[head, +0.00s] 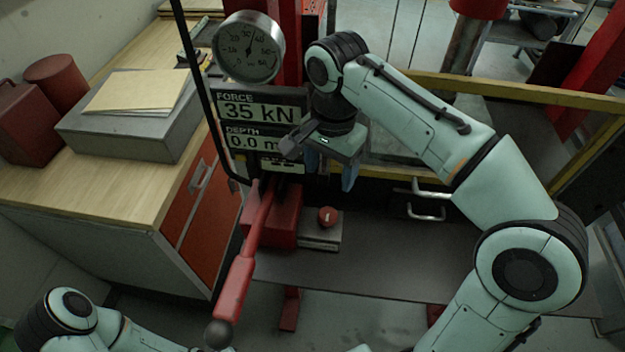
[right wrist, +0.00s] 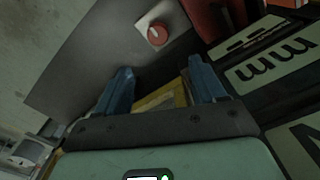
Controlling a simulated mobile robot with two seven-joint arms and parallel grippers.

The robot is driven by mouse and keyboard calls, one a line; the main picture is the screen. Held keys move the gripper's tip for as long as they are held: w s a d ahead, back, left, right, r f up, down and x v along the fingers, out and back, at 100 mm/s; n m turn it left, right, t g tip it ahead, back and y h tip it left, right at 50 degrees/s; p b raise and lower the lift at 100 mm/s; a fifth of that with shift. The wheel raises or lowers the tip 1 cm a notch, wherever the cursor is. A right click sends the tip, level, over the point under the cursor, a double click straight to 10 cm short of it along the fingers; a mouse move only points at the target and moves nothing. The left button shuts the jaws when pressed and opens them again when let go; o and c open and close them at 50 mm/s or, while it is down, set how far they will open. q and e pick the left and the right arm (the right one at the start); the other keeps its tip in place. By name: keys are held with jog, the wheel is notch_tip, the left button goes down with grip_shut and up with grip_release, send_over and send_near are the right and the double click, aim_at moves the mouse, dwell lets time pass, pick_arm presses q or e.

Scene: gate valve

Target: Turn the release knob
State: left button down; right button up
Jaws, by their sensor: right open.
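The release knob (head: 327,216) is a small round red knob with a white mark, on a grey block to the right of the red pump body (head: 284,216). In the right wrist view the knob (right wrist: 157,35) shows beyond the fingertips, near the top middle. My right gripper (head: 335,178) is open and empty, above and slightly right of the knob, apart from it. Its two blue fingers (right wrist: 159,78) point toward the knob's side of the picture. Of my left arm only links show at the bottom left; its gripper is out of view.
A display (head: 260,125) reads 35 kN, with a round gauge (head: 248,47) above. A wooden bench (head: 110,205) stands left. Drawer handles (head: 425,204) are at right. The dark plate (head: 400,255) is clear.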

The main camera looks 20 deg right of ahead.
aim_at(328, 213)
jog(key=f, duration=0.4)
jog(key=f+b, duration=0.1)
jog(key=f, duration=0.3)
jog(key=f+b, duration=0.1)
jog(key=f, duration=0.2)
jog(key=shift+s+f, duration=0.35)
jog(key=shift+f, duration=0.8)
pick_arm(q)
jog(key=s+f, duration=0.3)
jog(key=s, duration=0.1)
jog(key=shift+f, duration=0.2)
pick_arm(e)
jog(key=shift+w, duration=0.1)
jog(key=c, duration=1.1)
jog(key=shift+o, duration=0.2)
